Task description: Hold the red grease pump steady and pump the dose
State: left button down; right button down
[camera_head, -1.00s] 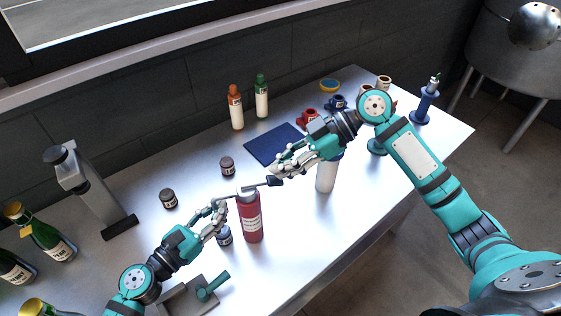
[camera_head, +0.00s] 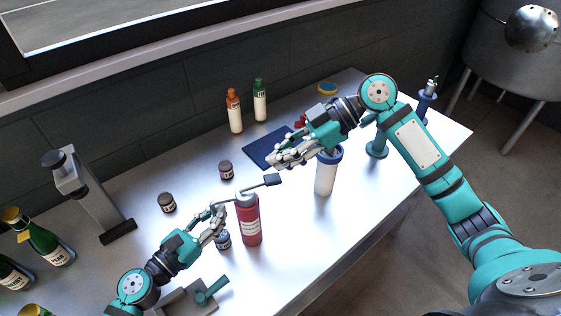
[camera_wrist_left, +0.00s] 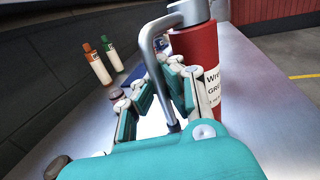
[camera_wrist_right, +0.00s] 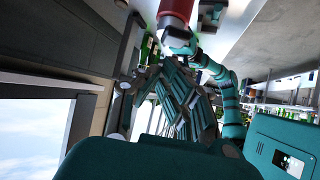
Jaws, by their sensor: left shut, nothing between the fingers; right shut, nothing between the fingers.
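The red grease pump (camera_head: 249,222) stands upright on the table, with a grey cap, a thin spout to the left and a lever with a dark grip (camera_head: 272,180) to the right. My left gripper (camera_head: 220,222) is shut and empty close beside the pump's left side. In the left wrist view its fingers are next to the red body (camera_wrist_left: 197,65), behind the bent spout pipe (camera_wrist_left: 152,70); contact is unclear. My right gripper (camera_head: 274,162) is shut and empty, appearing above the lever grip. The pump's red body also shows in the right wrist view (camera_wrist_right: 176,10).
A small dark jar (camera_head: 223,240) stands under the spout. A white bottle with a blue lid (camera_head: 325,178) stands right of the pump. A dark blue mat (camera_head: 262,150), two sauce bottles (camera_head: 235,112) and two more jars (camera_head: 167,203) lie behind. A grey press (camera_head: 85,195) stands left.

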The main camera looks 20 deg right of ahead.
jog(key=d+r, duration=0.7)
jog(key=r, duration=0.1)
jog(key=shift+s+d+r, duration=0.15)
jog(key=shift+s+r, duration=0.2)
jog(key=shift+s, duration=0.05)
dwell(0.9)
pick_arm(q)
jog(key=c, duration=1.4)
grip_release()
jog(key=v, duration=1.2)
jog(key=shift+s, duration=0.1)
pick_arm(e)
jog(key=shift+f, duration=0.1)
